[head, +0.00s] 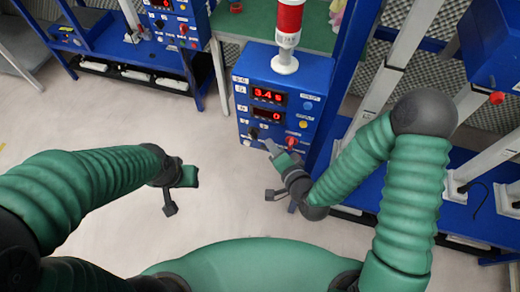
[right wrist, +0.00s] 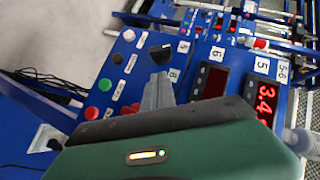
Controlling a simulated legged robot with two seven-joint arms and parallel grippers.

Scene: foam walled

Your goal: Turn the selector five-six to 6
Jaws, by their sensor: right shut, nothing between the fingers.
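A blue control box (head: 245,72) stands at the centre of the head view, with red displays on its face. A black knob (head: 253,132) sits low on its left side; it shows in the right wrist view (right wrist: 160,53) beside small white number labels. Its pointing direction cannot be read clearly. My right gripper (head: 271,146) is shut and empty, its grey fingers just in front of the panel close to the knob; they also show in the right wrist view (right wrist: 158,88). Contact cannot be told. My left gripper (head: 190,177) hangs over the floor, fingers not clear.
A red switch (head: 291,141) is right of my right gripper. A red-and-white beacon (head: 288,20) stands on the box. Green and red buttons (right wrist: 105,85) show in the wrist view. Another blue box (head: 170,22) is at back left. The pale floor (head: 110,120) is clear.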

